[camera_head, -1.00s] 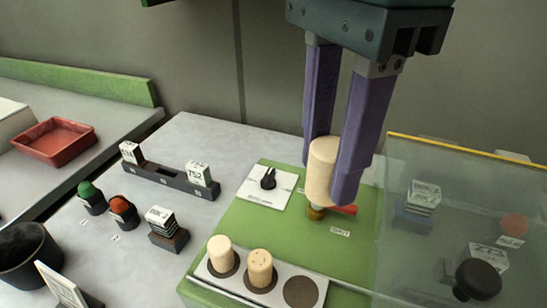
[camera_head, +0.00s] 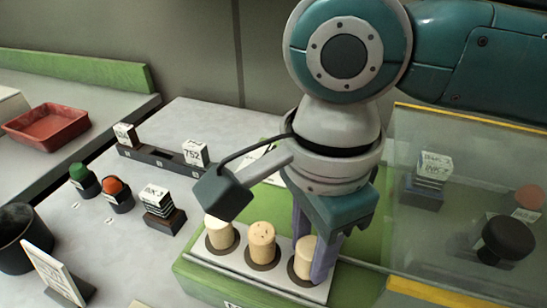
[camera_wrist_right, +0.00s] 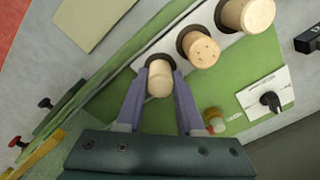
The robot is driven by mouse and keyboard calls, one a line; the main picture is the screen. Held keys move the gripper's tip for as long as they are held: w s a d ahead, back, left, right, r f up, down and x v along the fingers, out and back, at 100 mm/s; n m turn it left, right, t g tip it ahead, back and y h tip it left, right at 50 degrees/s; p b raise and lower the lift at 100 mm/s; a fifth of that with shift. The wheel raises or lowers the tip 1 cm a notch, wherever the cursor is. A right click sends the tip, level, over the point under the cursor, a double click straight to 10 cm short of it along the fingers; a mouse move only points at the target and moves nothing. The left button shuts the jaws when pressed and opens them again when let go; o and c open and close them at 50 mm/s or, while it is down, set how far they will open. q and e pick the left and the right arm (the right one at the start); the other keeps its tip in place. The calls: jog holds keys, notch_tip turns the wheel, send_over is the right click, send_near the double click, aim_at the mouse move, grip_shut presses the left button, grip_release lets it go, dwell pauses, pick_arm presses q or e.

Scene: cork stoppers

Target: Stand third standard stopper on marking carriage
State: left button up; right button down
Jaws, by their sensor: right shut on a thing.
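The marking carriage (camera_head: 243,258) is a pale strip with dark round spots on the front of the green base. Two cork stoppers stand upright on it, one on the left spot (camera_head: 220,232) and one on the middle spot (camera_head: 261,240). My right gripper (camera_head: 312,262) is shut on a third cork stopper (camera_head: 302,257) at the right-hand spot. The wrist view shows this stopper (camera_wrist_right: 160,78) between the two purple fingers, with the dark spot's rim beyond it. I cannot tell whether its lower end touches the carriage. My left gripper is not in view.
A clear panel (camera_head: 440,220) stands right of the carriage, with a black knob (camera_head: 508,238) behind it. Green (camera_head: 84,180) and orange (camera_head: 117,194) stamps and a numbered block (camera_head: 158,208) stand to the left. A white dial plate (camera_wrist_right: 265,92) lies on the green base.

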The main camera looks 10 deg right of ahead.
aim_at(311, 246)
jog(key=shift+f, duration=0.1)
jog(key=c, duration=0.5)
grip_release()
notch_tip(311, 246, up, 12)
jog(key=shift+r+p, duration=0.2)
jog(key=shift+p, duration=0.75)
